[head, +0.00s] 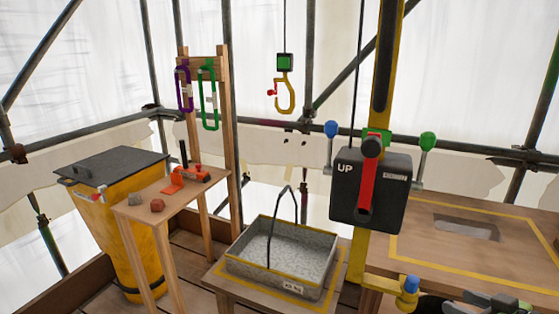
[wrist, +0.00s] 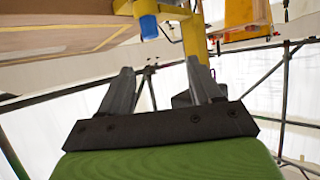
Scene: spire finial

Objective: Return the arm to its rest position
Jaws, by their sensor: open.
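My gripper (wrist: 163,85) shows in the wrist view with its two grey fingers spread apart and nothing between them. In the head view, dark parts of my arm's end (head: 490,301) show at the bottom right edge, in front of the wooden bench (head: 440,262). In the wrist view the fingers point toward a blue knob (wrist: 148,27) beside a yellow post (wrist: 196,40). The gap between fingers and knob cannot be judged. The same blue knob (head: 411,284) shows low on the yellow post (head: 357,258) in the head view.
A black UP box (head: 345,209) with a red lever (head: 366,190) is on the post. A yellow hook (head: 285,95) hangs at centre. A grey tray (head: 260,270) stands on a low table. A small bench (head: 150,190) and yellow bin (head: 120,240) stand left.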

